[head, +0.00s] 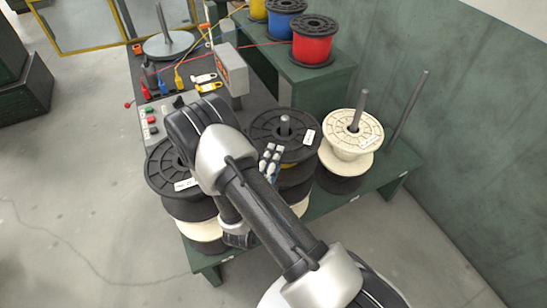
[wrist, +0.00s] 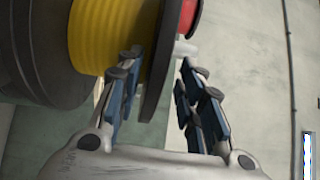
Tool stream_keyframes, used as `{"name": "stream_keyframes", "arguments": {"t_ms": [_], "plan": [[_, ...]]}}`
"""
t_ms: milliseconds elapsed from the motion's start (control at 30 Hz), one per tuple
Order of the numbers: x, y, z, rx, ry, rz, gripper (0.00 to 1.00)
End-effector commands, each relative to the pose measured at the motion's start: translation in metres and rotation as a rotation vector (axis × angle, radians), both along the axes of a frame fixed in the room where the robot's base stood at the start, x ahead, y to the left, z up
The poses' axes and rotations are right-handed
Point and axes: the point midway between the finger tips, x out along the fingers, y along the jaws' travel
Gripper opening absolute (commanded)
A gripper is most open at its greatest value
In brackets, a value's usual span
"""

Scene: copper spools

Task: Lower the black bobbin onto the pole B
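A black-flanged bobbin (head: 270,127) with yellow winding tops the middle stack, and a pole tip (head: 285,121) stands up through its centre. My gripper (head: 270,161) is at this bobbin's near rim. In the wrist view my gripper (wrist: 158,95) has its fingers apart. The black flange (wrist: 166,62) reaches between them, close to the left finger, with a gap to the right finger. Yellow winding (wrist: 102,35) shows to the left. Another black bobbin (head: 158,172) tops the left stack, partly hidden by my arm. I cannot tell which pole is B.
A cream bobbin (head: 345,140) sits on a pole above a black one at right. A bare pole (head: 408,105) stands at the bench's far right. Red (head: 314,43) and blue (head: 285,22) spools stand on a green shelf behind. A control box (head: 231,70) stands mid-bench.

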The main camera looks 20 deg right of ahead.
Motion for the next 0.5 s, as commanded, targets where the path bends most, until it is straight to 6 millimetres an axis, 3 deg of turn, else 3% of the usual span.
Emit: {"name": "stream_keyframes", "arguments": {"t_ms": [267,500], "plan": [[-0.002,0.001,-0.004,0.005,0.011,0.001,0.36],[-0.022,0.023,-0.003,0.001,0.01,0.008,0.36]]}}
